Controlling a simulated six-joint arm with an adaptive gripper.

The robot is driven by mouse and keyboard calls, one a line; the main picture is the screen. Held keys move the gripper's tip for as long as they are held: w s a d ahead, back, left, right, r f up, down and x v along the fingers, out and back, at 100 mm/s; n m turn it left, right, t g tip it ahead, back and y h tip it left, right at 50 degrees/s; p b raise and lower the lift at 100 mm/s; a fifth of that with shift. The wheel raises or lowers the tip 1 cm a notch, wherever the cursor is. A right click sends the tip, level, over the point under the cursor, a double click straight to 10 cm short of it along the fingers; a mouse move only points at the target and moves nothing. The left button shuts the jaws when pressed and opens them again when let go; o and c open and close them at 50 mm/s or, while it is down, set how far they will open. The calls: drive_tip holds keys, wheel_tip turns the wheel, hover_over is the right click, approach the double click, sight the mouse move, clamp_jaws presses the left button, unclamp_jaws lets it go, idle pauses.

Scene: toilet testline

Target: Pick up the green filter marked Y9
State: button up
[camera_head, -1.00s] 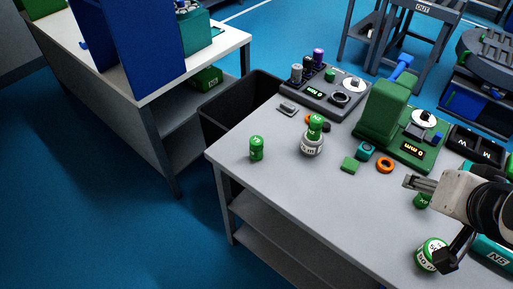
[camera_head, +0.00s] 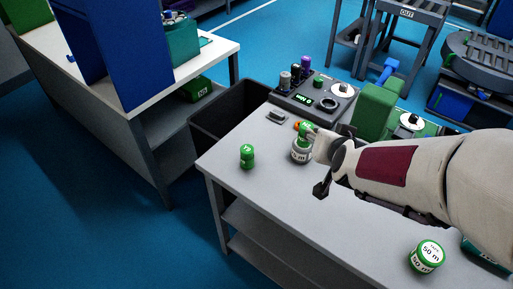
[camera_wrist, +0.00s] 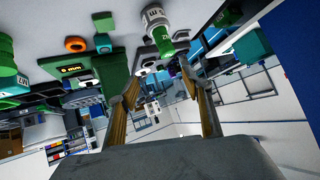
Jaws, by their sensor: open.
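A green filter (camera_head: 247,156) stands upright alone near the table's left edge; its marking is too small to read surely.
A dark device (camera_head: 312,98) with knobs and a display stands behind. A green machine (camera_head: 376,108) is at right. A 50 m container (camera_head: 426,256) stands on the front right of the table (camera_head: 300,215). A dark bin (camera_head: 235,110) stands left of the table.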

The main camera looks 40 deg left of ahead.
sight(245, 161)
drive_tip(key=s+a+f+t, duration=0.1)
drive_tip(key=s+a+f, duration=0.1)
drive_tip(key=a+f, duration=0.3)
drive_tip(key=s+a+f+n+t+y, duration=0.1)
drive_tip(key=s+a+f, duration=0.1)
drive_tip(key=a+f, duration=0.4)
drive_tip(key=s+a+f+t, duration=0.1)
drive_tip(key=s+a+f, duration=0.1)
drive_tip(key=a+f, duration=0.3)
drive_tip(key=shift+s+a+f+n+t+y, duration=0.15)
drive_tip(key=shift+a, duration=0.6)
drive_tip(key=shift+s+a+f+n+t+y, duration=0.1)
drive_tip(key=shift+a+f+n+t+y, duration=0.05)
drive_tip(key=shift+a, duration=0.55)
drive_tip(key=shift+s+a+f+t, duration=0.25)
drive_tip(key=shift+a+f+t, duration=0.05)
drive_tip(key=shift+f+t, duration=0.2)
drive_tip(key=shift+s+a+f+t, duration=0.15)
drive_tip(key=shift+s+f+t, duration=0.25)
drive_tip(key=shift+f+t, duration=0.2)
drive_tip(key=shift+s+f+t+y, duration=0.3)
drive_tip(key=shift+s+f+t, duration=0.35)
drive_tip(key=shift+s+t, duration=0.2)
drive_tip(key=shift+w, duration=0.1)
drive_tip(key=shift+x, duration=1.15)
drive_tip(key=shift+w, duration=0.15)
